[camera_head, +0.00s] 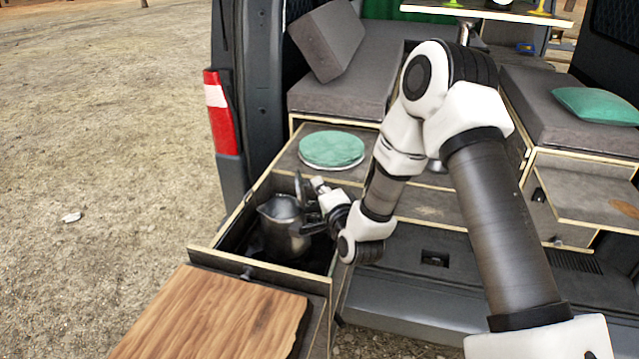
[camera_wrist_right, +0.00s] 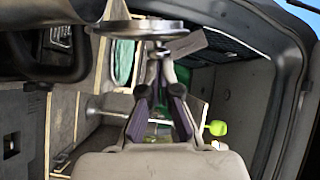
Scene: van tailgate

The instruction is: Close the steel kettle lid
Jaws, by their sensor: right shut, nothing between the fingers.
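The steel kettle (camera_head: 281,232) stands upright in the open drawer. Its lid (camera_head: 299,187) is raised, standing nearly on edge at the kettle's right rim. My right gripper (camera_head: 312,210) is at the kettle's right side, close to the lid; whether it touches cannot be told from the head view. In the right wrist view the gripper's dark fingers (camera_wrist_right: 160,60) come together at the tips, shut and empty. A grey metal disc, which looks like the lid (camera_wrist_right: 145,28), lies just beyond the tips. My left gripper is not in view.
The drawer's front panel (camera_head: 262,270) and side walls surround the kettle closely. A wooden board (camera_head: 215,315) lies in front of the drawer. Grey seat cushions (camera_head: 345,85) are farther back in the van.

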